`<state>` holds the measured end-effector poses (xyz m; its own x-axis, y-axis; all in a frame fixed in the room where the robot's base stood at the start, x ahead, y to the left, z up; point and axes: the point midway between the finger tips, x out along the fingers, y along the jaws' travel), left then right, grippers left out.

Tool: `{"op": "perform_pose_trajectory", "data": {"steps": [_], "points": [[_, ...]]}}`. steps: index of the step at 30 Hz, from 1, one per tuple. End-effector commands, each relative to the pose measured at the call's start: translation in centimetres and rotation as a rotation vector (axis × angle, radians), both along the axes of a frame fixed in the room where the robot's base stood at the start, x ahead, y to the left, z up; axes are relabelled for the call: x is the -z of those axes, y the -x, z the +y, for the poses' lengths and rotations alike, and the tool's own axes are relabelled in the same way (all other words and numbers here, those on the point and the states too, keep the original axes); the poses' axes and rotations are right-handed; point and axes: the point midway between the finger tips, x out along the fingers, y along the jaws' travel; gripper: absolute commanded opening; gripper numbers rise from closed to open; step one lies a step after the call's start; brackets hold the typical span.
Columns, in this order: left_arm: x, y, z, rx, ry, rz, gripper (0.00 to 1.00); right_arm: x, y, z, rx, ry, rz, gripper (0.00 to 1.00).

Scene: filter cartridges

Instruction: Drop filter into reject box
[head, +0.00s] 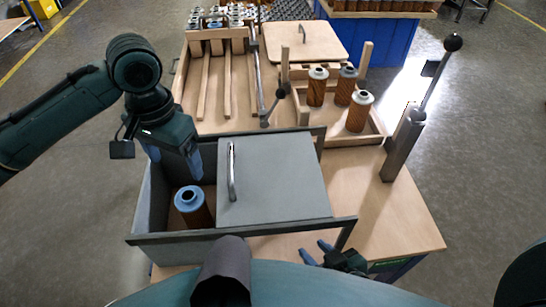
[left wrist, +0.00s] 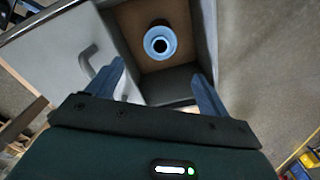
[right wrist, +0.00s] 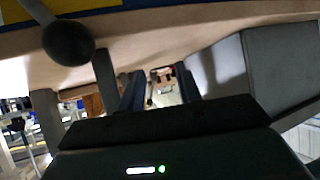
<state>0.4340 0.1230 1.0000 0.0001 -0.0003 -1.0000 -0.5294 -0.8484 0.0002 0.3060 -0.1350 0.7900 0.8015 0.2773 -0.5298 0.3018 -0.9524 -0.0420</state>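A filter with a blue cap and brown body (head: 192,205) stands upright inside the open left part of the grey box (head: 150,203). The left wrist view shows its blue ring cap (left wrist: 160,43) from above, inside the box. My left gripper (head: 190,165) is above the box opening, open and empty, its fingers apart from the filter. In the left wrist view the fingers (left wrist: 165,85) are spread wide. My right gripper (head: 318,250) is low by the table's front edge, open and empty, and its fingers (right wrist: 160,90) are apart in the right wrist view.
A grey lid with a handle (head: 272,180) covers the box's right part. Several filters (head: 358,111) stand in a wooden tray behind it. A lever with a black knob (head: 453,43) rises at the right. The table's right front area (head: 395,220) is clear.

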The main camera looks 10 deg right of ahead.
Motion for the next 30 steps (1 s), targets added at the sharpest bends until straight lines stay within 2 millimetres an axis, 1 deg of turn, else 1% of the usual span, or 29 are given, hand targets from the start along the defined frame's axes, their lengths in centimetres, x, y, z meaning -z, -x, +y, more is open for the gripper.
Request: {"op": "perform_pose_trajectory", "data": {"steps": [8,11,14,17,24,27,30], "points": [[0.0,0.0,0.0,0.0,-0.001,0.001,0.84,0.4,0.1,-0.1,0.001,0.004,0.008,0.34],[-0.6,0.0,0.0,0.0,0.0,0.0,0.84,0.5,0.1,-0.1,0.001,0.005,0.01,0.34],[-1.9,0.0,0.0,0.001,0.001,-0.002,0.84,0.4,0.1,-0.2,0.002,0.005,0.009,0.34],[-4.0,-0.1,-0.1,0.002,0.002,-0.003,0.84,0.3,0.1,-0.2,0.002,0.005,0.009,0.34],[-9.6,-0.1,0.0,0.0,0.0,-0.005,0.84,-0.3,0.0,-0.3,0.004,0.007,0.007,0.34],[-11.3,-0.1,0.0,-0.001,-0.001,-0.004,0.84,-0.3,0.0,-0.4,0.007,0.011,0.012,0.34],[-12.4,-0.1,0.0,-0.001,-0.001,-0.003,0.84,-0.3,0.0,-0.5,0.009,0.012,0.017,0.34]]}}
